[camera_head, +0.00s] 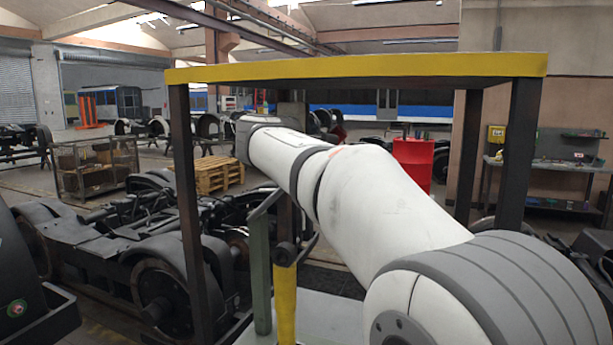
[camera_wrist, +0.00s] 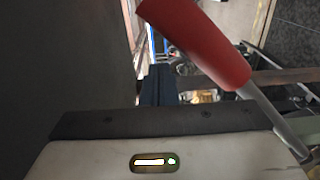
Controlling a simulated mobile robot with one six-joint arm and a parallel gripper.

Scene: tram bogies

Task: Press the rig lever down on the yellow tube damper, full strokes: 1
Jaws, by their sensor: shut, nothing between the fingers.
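The yellow tube damper (camera_head: 286,305) stands upright in the lower middle of the head view, with a dark round fitting above it. A grey-green rig post (camera_head: 260,270) with a slanted bar on top stands just left of it. In the wrist view, a lever with a red grip (camera_wrist: 200,42) on a grey metal rod (camera_wrist: 272,122) slants from upper middle to lower right. My gripper (camera_wrist: 158,82) shows as dark shut fingers, empty, left of and below the red grip in the picture. Contact with the grip cannot be told. The head view hides my gripper and the red grip.
A frame with a yellow top bar (camera_head: 360,68) and dark legs surrounds my arm. A dark bogie with wheels (camera_head: 150,270) fills the left. A red drum (camera_head: 413,163) and a wooden pallet (camera_head: 213,174) stand behind. A large dark surface (camera_wrist: 60,60) fills the wrist view's left.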

